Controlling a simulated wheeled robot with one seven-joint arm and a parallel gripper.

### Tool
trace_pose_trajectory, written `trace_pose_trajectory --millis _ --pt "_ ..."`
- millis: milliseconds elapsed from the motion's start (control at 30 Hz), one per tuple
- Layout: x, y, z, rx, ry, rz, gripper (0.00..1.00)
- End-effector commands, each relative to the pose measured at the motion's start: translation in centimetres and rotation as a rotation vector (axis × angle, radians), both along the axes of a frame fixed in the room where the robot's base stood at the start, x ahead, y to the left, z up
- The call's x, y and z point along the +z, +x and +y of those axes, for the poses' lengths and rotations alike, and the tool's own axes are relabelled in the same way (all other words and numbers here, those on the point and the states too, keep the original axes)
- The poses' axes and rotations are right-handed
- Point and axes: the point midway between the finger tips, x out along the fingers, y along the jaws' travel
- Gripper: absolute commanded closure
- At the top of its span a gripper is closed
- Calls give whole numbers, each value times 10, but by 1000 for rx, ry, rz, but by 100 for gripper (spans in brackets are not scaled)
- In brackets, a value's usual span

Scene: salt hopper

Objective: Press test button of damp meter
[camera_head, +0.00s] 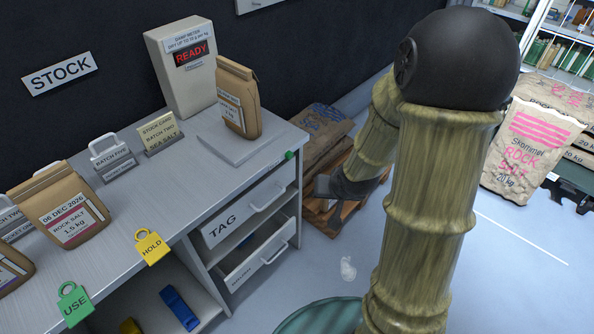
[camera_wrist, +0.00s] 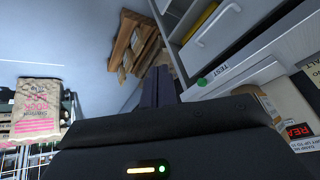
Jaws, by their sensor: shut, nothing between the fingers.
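The damp meter (camera_head: 185,75) is a beige upright box at the back of the counter, with a red READY display. Part of it shows at the right of the wrist view (camera_wrist: 290,110). A brown paper bag (camera_head: 238,98) stands upright on its grey plate (camera_head: 240,148). The round green test button (camera_head: 289,155) sits on the counter's front edge; in the wrist view the button (camera_wrist: 201,82) is beside the word TEST. My gripper (camera_head: 322,186) is shut and empty, in front of the counter, apart from the button, to its right and lower. Its dark fingers (camera_wrist: 163,88) point past the button.
Drawers (camera_head: 250,212) lie below the button; the lower one is partly open. HOLD (camera_head: 149,247) and USE (camera_head: 74,304) tags hang at the counter edge. A pallet (camera_head: 335,212) with sacks stands behind my gripper.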

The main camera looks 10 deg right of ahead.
Motion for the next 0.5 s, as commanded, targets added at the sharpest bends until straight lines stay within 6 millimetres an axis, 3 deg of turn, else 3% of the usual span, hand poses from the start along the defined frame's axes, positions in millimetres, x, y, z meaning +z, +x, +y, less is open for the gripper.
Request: trace_pose_trajectory --millis 33,200,367,500 --pt "-30 10 -5 -32 62 -36 100" --pt "-74 44 -4 -123 345 -196 100" --pt "-96 63 -2 -215 704 -343 100" --pt "-95 70 -8 -288 1043 -463 100"
